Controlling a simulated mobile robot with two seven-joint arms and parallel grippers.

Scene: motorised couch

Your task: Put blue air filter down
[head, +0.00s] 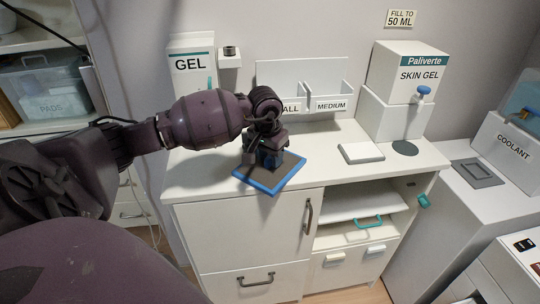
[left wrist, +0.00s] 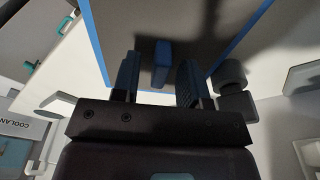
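The blue air filter (head: 266,185) is a flat square panel with a blue rim and a dark grey face. In the head view it lies flat at the front of the white counter, its near corner at or slightly past the front edge. My left gripper (head: 264,160) is above its middle and hides part of its face. In the left wrist view the filter (left wrist: 215,25) fills the top, with a small blue grip tab (left wrist: 161,62) standing on it. My left fingers (left wrist: 158,80) are on either side of the tab, with visible gaps. My right gripper is not in view.
The counter (head: 325,165) also carries a GEL box (head: 191,68), a bin rack labelled MEDIUM (head: 330,105), a white pad (head: 361,153), a grey disc (head: 405,148) and a SKIN GEL box (head: 405,75). Below is an open shelf (head: 350,208). A COOLANT container (head: 507,145) stands right.

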